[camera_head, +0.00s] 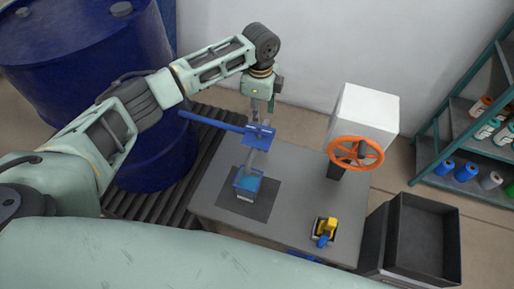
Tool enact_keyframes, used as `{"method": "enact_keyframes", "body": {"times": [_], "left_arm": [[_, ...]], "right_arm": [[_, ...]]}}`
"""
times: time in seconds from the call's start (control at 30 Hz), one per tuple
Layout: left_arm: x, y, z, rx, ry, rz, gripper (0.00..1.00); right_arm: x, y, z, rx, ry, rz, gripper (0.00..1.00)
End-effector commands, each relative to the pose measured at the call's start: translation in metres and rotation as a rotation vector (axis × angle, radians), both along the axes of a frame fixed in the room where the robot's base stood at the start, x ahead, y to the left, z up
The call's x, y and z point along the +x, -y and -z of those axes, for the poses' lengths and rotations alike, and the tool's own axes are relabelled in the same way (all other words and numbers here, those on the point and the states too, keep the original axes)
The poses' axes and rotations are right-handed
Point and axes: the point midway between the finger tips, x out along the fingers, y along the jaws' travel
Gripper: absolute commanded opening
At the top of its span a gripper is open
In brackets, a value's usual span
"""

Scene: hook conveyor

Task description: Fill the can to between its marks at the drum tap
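A large blue drum (85,60) stands at the left. A blue pipe (208,121) runs from it to a blue fitting (259,134) above the grey table, which looks like the tap. Below it a small can (246,184) stands on a dark square mat, with blue in its open top. The can's marks are too small to read. My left gripper (262,104) points down at the tap, close above it; I cannot tell whether its fingers touch it or are closed. My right gripper is not in view.
The grey table (215,185) also bears a white box (368,112) with an orange handwheel (356,153) and a yellow-and-blue item (325,230). A black bin (422,238) stands at the right, below shelves (450,150) of bottles and cans. A dark roller conveyor (170,198) lies left of the table.

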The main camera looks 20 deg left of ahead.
Motion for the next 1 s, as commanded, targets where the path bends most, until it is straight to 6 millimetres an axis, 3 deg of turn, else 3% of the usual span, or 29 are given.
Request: {"method": "enact_keyframes", "body": {"times": [0.1,0.2,0.27,0.5,0.6,0.93,1.0], "left_arm": [[0.005,-0.002,0.008,-0.001,-0.003,-0.001,0.36],[0.005,-0.003,0.018,0.0,-0.005,0.0,0.36],[0.005,-0.003,0.028,0.001,-0.005,0.0,0.36],[0.005,-0.002,0.065,-0.001,-0.004,0.0,0.36],[0.005,-0.002,0.075,-0.001,-0.004,0.0,0.36],[0.005,-0.003,0.081,0.0,-0.003,0.001,0.36],[0.005,-0.003,0.08,0.0,-0.003,0.0,0.32]], "right_arm": [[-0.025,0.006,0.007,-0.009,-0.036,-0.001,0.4],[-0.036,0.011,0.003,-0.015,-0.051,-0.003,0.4],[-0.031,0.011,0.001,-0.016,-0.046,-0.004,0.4],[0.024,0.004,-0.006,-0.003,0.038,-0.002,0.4],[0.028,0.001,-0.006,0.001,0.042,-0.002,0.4],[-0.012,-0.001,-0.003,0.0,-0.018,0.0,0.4],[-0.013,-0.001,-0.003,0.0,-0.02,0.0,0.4]]}}
